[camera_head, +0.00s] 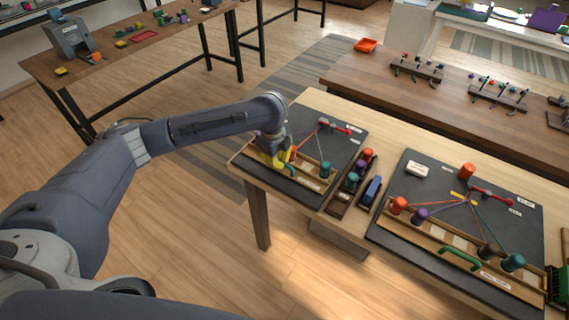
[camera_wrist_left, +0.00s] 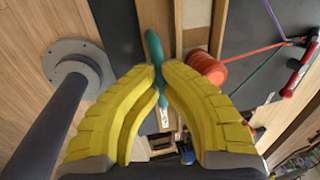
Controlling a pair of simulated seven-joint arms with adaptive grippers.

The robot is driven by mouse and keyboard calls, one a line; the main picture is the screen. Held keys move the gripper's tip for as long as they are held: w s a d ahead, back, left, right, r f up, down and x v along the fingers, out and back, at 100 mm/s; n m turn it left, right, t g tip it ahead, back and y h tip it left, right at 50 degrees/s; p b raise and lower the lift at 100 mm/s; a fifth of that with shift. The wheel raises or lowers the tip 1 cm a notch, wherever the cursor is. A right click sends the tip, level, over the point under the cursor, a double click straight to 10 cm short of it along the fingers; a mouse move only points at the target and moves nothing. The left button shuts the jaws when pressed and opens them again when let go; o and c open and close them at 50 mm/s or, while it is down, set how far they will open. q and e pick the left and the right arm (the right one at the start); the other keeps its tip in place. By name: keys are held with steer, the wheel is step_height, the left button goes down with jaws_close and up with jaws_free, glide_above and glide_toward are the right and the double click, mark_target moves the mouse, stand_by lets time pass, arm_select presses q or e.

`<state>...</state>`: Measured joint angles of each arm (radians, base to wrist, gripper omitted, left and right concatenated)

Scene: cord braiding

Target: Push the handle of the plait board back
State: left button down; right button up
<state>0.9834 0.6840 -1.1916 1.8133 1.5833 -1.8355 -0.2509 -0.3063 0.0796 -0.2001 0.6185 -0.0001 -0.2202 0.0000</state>
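The left plait board (camera_head: 338,148) is a dark board with a wooden rail (camera_head: 314,184) along its front edge. A teal bobbin (camera_head: 325,169) and a red bobbin (camera_head: 292,153) stand at the rail, and cords run to a red clamp (camera_head: 334,126) at the back. My left gripper (camera_head: 284,163) is over the front left part of this board and hides its handle in the head view. In the left wrist view the green handle (camera_wrist_left: 153,44) lies between the yellow fingertips (camera_wrist_left: 162,74), which look closed on it. The orange-red bobbin (camera_wrist_left: 208,66) is just beside them. My right gripper is out of view.
Right of the board is a rack of bobbins (camera_head: 341,204) and a blue block (camera_head: 371,191). Farther right is a second plait board (camera_head: 519,222) with its own green handle (camera_head: 460,259). Other tables stand behind, with open floor at the left.

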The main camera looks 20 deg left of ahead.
arm_select(q)
steer(key=c, duration=1.5)
jaws_free()
steer(key=shift+w, duration=0.15)
steer(key=shift+o, duration=0.2)
step_height(320, 180, up, 12)
steer(key=s, duration=0.2)
steer(key=shift+s+a+f, duration=0.15)
steer(key=shift+a, duration=0.1)
